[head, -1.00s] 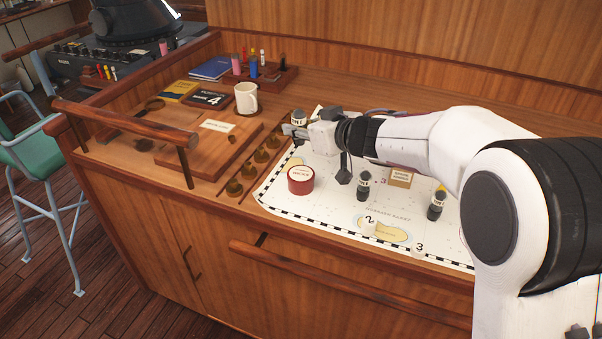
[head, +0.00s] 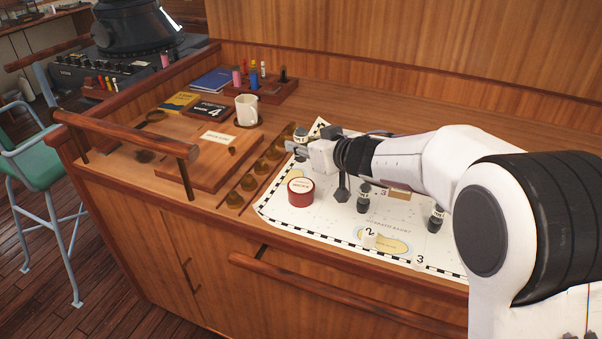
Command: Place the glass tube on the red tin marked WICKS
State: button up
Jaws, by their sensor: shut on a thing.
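The red tin (head: 301,193) with a pale labelled lid stands upright on the chart, near its left edge. My gripper (head: 290,147) is above and behind the tin in the picture, pointing left, apart from it. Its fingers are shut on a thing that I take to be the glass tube. The tube is too clear or too small to make out here, so its tilt cannot be told.
Similar bottles stand on the chart (head: 320,215): one right of the tin (head: 363,198), another farther right (head: 436,217). A mug (head: 246,110) and a wooden board (head: 212,160) lie left.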

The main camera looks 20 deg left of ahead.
aim_at(305, 160)
jog(key=shift+f, duration=2.05)
jog(key=shift+f, duration=0.15)
jog(key=shift+f, duration=1.75)
jog(key=shift+f, duration=0.1)
jog(key=o, duration=1.1)
jog(key=shift+d+r, duration=0.1)
jog(key=shift+r, duration=0.1)
jog(key=shift+s+d+r, duration=0.1)
jog(key=shift+s+d, duration=0.05)
jog(key=shift+v, duration=5.7)
